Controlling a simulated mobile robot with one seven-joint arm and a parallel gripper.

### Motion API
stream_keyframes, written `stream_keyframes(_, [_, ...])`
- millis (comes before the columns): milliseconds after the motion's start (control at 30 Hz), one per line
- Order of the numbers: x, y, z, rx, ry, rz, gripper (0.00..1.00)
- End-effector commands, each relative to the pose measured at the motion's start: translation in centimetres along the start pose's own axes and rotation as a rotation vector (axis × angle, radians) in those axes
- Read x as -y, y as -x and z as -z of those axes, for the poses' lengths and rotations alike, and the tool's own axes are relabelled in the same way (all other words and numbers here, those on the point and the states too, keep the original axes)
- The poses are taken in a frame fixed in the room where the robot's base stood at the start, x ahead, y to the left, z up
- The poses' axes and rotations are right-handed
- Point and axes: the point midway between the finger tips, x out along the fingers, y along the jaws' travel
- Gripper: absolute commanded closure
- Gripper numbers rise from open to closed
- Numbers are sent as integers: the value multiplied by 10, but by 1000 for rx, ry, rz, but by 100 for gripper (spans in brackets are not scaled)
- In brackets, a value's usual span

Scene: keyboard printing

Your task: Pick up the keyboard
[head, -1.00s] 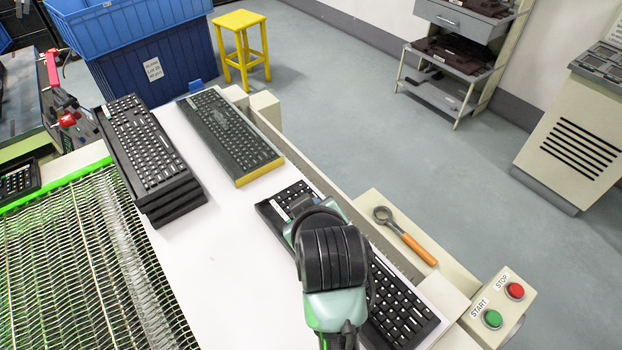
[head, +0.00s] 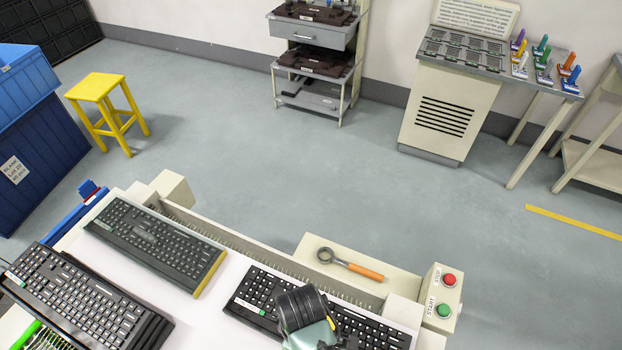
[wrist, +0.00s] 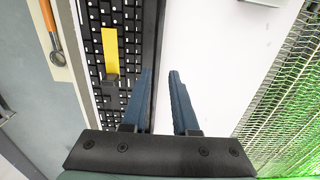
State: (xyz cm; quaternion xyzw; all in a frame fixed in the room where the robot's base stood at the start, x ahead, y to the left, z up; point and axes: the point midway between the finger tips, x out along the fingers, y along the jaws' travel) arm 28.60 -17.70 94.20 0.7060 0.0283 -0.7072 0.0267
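A black keyboard (head: 262,296) lies on the white table at the lower middle of the head view, partly hidden by my arm. It also shows in the wrist view (wrist: 92,18), with a yellow strip (wrist: 110,50) over its keys. My gripper (wrist: 160,72) is open and empty in the wrist view. One blue finger overlaps the keyboard's edge area and the other is over the white surface, with the keyboard's long edge between them. I cannot tell the fingers' height. A second keyboard (head: 160,238) with a yellow end lies further left, beside a stack of keyboards (head: 75,295).
A wrench-like tool with an orange handle (head: 362,270) lies on the ledge beyond the keyboard. A START/STOP button box (head: 440,300) stands to its right. Green wire mesh (wrist: 290,105) borders the white surface. Blue crates (head: 30,160) and a yellow stool (head: 97,88) stand at left.

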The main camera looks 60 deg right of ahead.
Motion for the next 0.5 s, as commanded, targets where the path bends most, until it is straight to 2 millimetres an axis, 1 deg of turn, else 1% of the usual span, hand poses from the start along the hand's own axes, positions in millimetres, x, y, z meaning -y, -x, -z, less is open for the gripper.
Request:
stream_keyframes(33, [1, -9, -1, 2, 0, 2, 72])
stream_keyframes(100, [0, -19, 0, 1, 0, 1, 72])
stream_keyframes(200, [0, -27, 1, -1, 0, -1, 72])
stream_keyframes(367, [-1, -34, 1, -2, 0, -2, 72])
stream_keyframes(500, [-2, -49, 2, -1, 0, -1, 72])
